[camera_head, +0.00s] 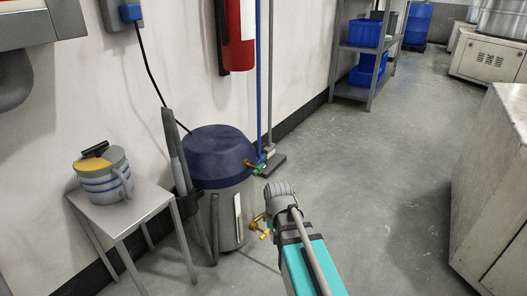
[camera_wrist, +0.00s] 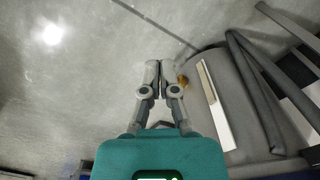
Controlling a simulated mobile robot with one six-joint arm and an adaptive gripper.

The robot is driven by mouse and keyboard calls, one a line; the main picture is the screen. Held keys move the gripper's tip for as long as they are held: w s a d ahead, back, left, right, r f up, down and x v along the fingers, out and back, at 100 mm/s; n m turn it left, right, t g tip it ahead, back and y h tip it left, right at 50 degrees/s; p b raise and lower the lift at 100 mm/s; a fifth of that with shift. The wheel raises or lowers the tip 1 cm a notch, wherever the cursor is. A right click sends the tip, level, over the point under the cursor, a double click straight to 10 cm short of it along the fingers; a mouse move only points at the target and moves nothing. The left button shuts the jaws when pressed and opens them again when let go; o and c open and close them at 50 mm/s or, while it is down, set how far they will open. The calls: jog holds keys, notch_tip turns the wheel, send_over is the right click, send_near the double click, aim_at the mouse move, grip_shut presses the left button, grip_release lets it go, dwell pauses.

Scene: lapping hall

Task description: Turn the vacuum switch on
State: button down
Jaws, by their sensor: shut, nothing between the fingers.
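A grey drum with a dark blue lid (camera_head: 212,145) stands on the floor against the wall and looks like the vacuum unit. A green fitting (camera_head: 257,169) and a brass fitting (camera_head: 258,222) stick out from its right side. I cannot make out a switch on it. Its grey side with a white strip (camera_wrist: 216,110) shows in the wrist view. My gripper (camera_wrist: 161,66) is shut and empty beside the drum, over bare floor. A brass fitting (camera_wrist: 183,81) shows just right of the fingertips; I cannot tell whether they touch. The arm hides part of the floor.
A fire extinguisher (camera_head: 236,35) hangs above. A pale cabinet (camera_head: 497,190) is at right, with open floor between.

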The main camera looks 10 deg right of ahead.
aim_at(263, 164)
jog(key=w+d+r+m+p, duration=0.1)
jog(key=w+r+m+p, duration=0.2)
jog(key=w+r+p, duration=0.7)
jog(key=w+d+r+m+t+y+p, duration=0.1)
jog(key=w+r+m+p, duration=0.3)
jog(key=w+r+p, duration=0.7)
notch_tip(263, 164, up, 7)
jog(key=d+p, duration=0.1)
jog(key=p, duration=0.4)
jog(key=shift+d+r+p, duration=0.15)
jog(key=shift+r+p, duration=0.05)
jog(key=shift+p, duration=0.1)
jog(key=shift+f, duration=0.2)
jog(key=f+b, duration=0.4)
jog(key=w+a+f+b, duration=0.1)
jog(key=f+b, duration=0.4)
jog(key=w+a+f+b, duration=0.1)
jog(key=f+b, duration=0.3)
jog(key=shift+f+b, duration=0.2)
jog(key=shift+b, duration=0.2)
jog(key=shift+a, duration=0.25)
jog(key=shift+d+f, duration=0.1)
jog(key=shift+d+y, duration=0.2)
jog(key=shift+y, duration=0.2)
